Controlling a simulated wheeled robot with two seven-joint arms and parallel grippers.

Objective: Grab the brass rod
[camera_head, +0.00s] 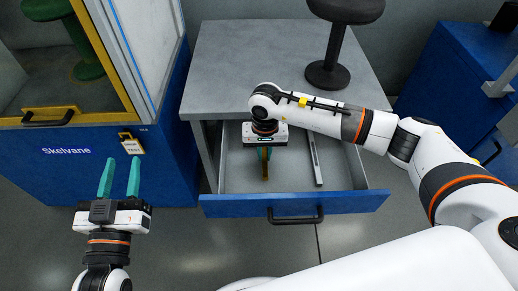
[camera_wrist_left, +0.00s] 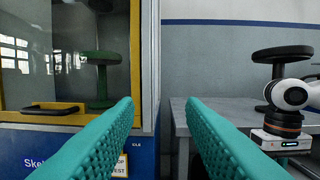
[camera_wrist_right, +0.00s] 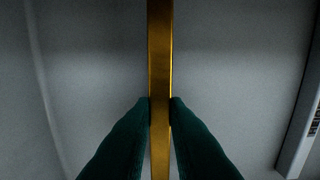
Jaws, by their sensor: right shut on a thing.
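The brass rod (camera_wrist_right: 160,60) runs upright through the middle of the right wrist view, over the grey drawer floor. In the head view the brass rod (camera_head: 265,171) shows as a short brown-gold piece inside the open drawer (camera_head: 232,207). My right gripper (camera_wrist_right: 160,103) is down in the drawer with its dark green fingers shut on the rod, one on each side. In the head view the right wrist hides part of the rod. My left gripper (camera_head: 120,162) is open and empty, with teal fingers apart, in front of the blue cabinet.
A flat grey bar (camera_head: 315,160) lies in the drawer to the right of the rod. A dark stool (camera_head: 327,76) stands on the grey table (camera_head: 230,70). The yellow-framed cabinet (camera_head: 50,117) with a green stool inside stands at left. A blue cabinet (camera_head: 440,75) is at right.

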